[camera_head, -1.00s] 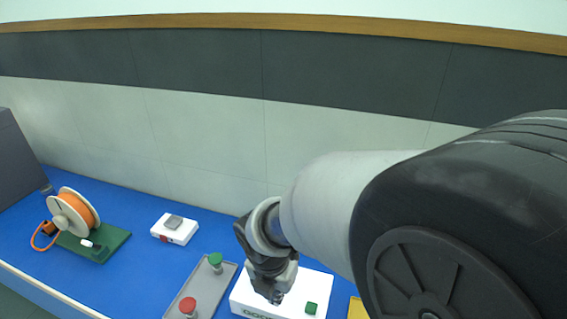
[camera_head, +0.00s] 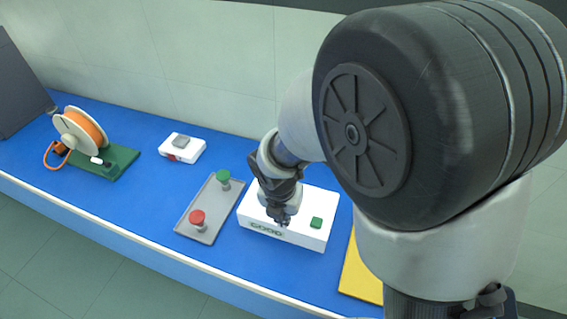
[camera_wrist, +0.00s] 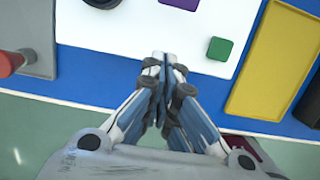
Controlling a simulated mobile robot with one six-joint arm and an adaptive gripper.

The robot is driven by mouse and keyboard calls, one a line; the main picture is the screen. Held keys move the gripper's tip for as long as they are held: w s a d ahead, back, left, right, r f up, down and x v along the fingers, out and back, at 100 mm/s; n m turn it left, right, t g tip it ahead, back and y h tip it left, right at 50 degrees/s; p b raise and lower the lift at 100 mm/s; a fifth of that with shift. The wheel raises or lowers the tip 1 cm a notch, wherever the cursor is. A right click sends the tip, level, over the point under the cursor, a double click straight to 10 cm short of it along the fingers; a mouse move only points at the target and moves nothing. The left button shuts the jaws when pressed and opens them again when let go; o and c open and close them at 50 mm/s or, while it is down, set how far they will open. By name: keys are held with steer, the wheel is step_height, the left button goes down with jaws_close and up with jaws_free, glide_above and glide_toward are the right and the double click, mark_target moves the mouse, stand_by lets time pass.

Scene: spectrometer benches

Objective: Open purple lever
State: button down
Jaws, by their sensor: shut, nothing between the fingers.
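A purple piece (camera_wrist: 182,3), which may be the purple lever, shows only in part at the top edge of the wrist view, on the white box. My gripper (camera_wrist: 161,60) is shut and empty, with its fingertips over the near part of the white box, below the purple piece in that picture and apart from it. In the head view my gripper (camera_head: 279,217) is over the white box (camera_head: 300,236), and I cannot make out the purple piece there.
A green square button (camera_head: 316,223) is on the white box. Left of it is a grey tray (camera_head: 210,208) with a red knob (camera_head: 197,217) and a green knob (camera_head: 223,176). A yellow tray (camera_head: 360,275) is at right. A cable spool (camera_head: 80,130) and small white device (camera_head: 190,153) stand farther left.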

steer(key=shift+w+d+f+b, duration=0.1)
steer(key=shift+f+b, duration=0.1)
steer(key=shift+f, duration=0.45)
steer(key=shift+w+f+b, duration=0.1)
steer(key=shift+f+b, duration=0.05)
steer(key=shift+f, duration=0.45)
steer(key=w, duration=0.1)
steer(key=w+d+r, duration=0.1)
steer(key=shift+w+r, duration=0.2)
steer(key=shift+w, duration=0.15)
steer(key=shift+w+r, duration=0.3)
steer(key=shift+w, duration=0.05)
